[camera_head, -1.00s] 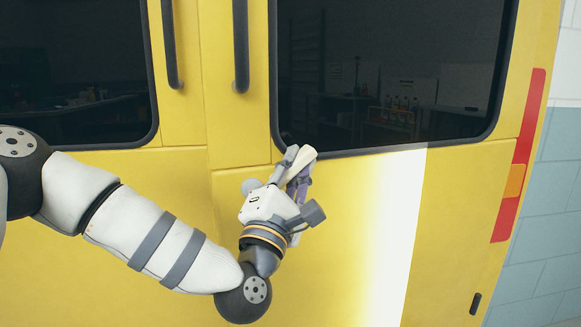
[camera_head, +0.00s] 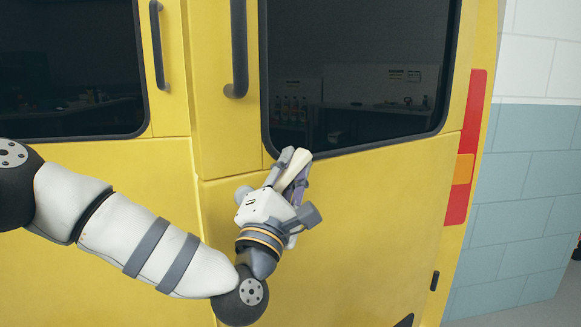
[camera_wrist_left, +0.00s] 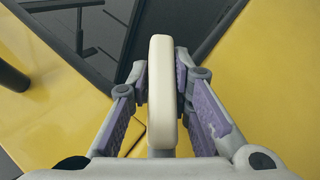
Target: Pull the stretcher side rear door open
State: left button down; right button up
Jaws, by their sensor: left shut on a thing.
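The yellow right-hand rear door (camera_head: 365,215) with a dark window (camera_head: 350,75) fills the middle of the head view. It looks slanted; I cannot tell how wide any gap at its left edge is. My left gripper (camera_head: 293,160) is in front of it, just below the window's lower left corner. It is shut on a cream bar-like handle (camera_wrist_left: 160,95), which stands between the purple-padded fingers in the left wrist view. The handle's fixing to the door is hidden. My right gripper is in neither view.
The left-hand rear door (camera_head: 90,170) has its own dark window. Two dark vertical bars (camera_head: 238,50) (camera_head: 158,45) stand out near the middle seam. A red tail lamp (camera_head: 466,150) and a tiled wall (camera_head: 530,200) are at the right. A small black fitting (camera_head: 435,281) sits low right.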

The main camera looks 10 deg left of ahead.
pick_arm(q)
jog(key=shift+s+d+r, duration=0.25)
jog(key=shift+s+d, duration=0.05)
jog(key=shift+d, duration=0.05)
jog(key=shift+a, duration=0.1)
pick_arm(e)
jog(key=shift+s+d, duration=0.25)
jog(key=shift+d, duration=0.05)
pick_arm(q)
jog(key=shift+f, duration=0.1)
